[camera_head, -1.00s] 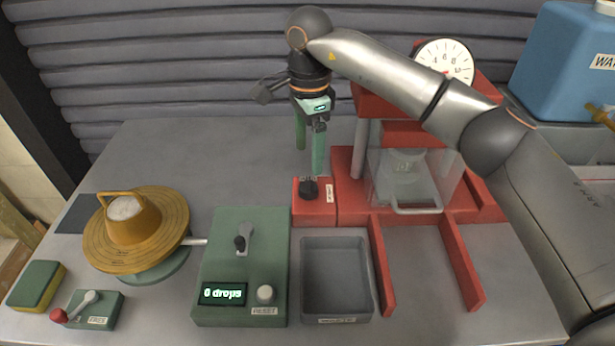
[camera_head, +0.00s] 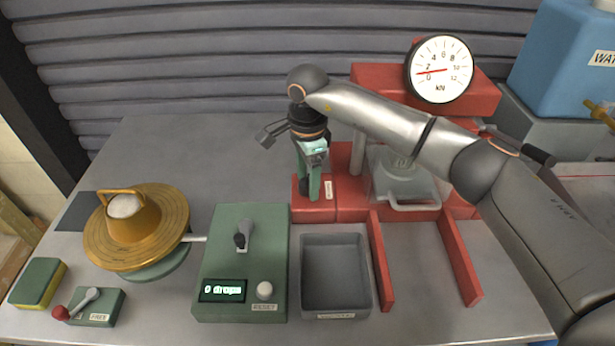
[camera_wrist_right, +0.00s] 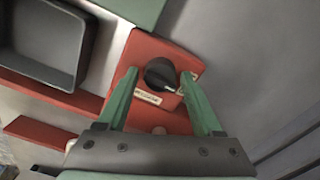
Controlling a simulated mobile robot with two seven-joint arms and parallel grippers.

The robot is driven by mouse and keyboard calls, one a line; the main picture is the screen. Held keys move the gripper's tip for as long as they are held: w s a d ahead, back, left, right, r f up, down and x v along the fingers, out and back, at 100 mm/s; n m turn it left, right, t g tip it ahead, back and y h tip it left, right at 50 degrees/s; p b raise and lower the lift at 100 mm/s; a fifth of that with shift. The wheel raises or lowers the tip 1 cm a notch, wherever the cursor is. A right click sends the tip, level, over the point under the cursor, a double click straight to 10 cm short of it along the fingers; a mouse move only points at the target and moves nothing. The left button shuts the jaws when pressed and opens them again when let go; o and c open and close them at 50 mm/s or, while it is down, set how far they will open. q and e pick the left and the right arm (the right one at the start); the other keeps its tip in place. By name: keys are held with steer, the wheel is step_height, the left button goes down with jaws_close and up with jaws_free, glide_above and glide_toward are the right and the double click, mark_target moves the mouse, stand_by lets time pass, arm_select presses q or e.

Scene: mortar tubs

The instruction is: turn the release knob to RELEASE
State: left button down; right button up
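The release knob (camera_wrist_right: 160,73) is a round black knob with a pale pointer line, on the top of a small red box (camera_wrist_right: 190,62). In the head view the box (camera_head: 328,213) stands at the press's left side, and the gripper largely covers the knob. My right gripper (camera_wrist_right: 160,75) has its green fingers apart, one on each side of the knob, with small gaps showing. It also shows over the box in the head view (camera_head: 309,190). The label (camera_wrist_right: 147,97) beside the knob is too small to read. My left gripper is not in view.
A red press with a dial gauge (camera_head: 440,69) and a clear guard (camera_head: 402,180) stands to the right. A grey waste bin (camera_head: 336,312) and a green drop counter (camera_head: 222,228) are in front. A brass flow table (camera_head: 174,217) is at left.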

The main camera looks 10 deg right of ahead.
jaws_close()
stand_by(0.3)
steer(key=m, duration=0.4)
steer(key=shift+m+b, duration=0.35)
steer(key=shift+m, duration=0.05)
steer(key=m, duration=0.9)
steer(key=shift+m, duration=2.1)
